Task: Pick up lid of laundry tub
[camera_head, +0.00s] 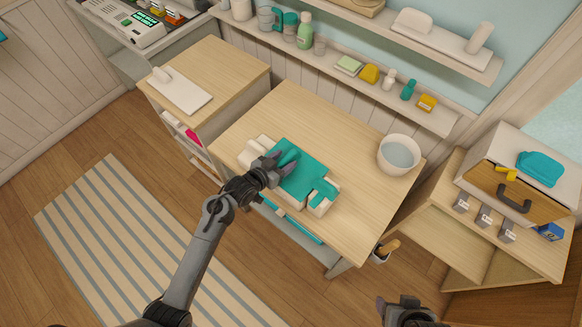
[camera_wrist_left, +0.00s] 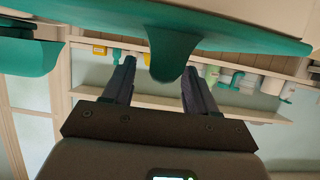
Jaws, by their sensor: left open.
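The laundry tub (camera_head: 319,208) is white and sits on the middle wooden table, with its teal lid (camera_head: 310,178) on top. My left gripper (camera_head: 282,160) is at the lid's near left edge, with its fingers apart. In the left wrist view the teal lid (camera_wrist_left: 235,38) spans the top, and its rounded tab (camera_wrist_left: 173,62) hangs between the two open fingers of the left gripper (camera_wrist_left: 158,72). A gap shows on each side of the tab. My right gripper (camera_head: 405,308) shows only partly at the bottom edge, clear of the table; its fingers cannot be made out.
A white bowl (camera_head: 398,154) stands right of the tub on the table (camera_head: 350,229). Wall shelves (camera_head: 337,68) with bottles run behind. A lower cabinet (camera_head: 222,75) stands at left. The table's front right is clear.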

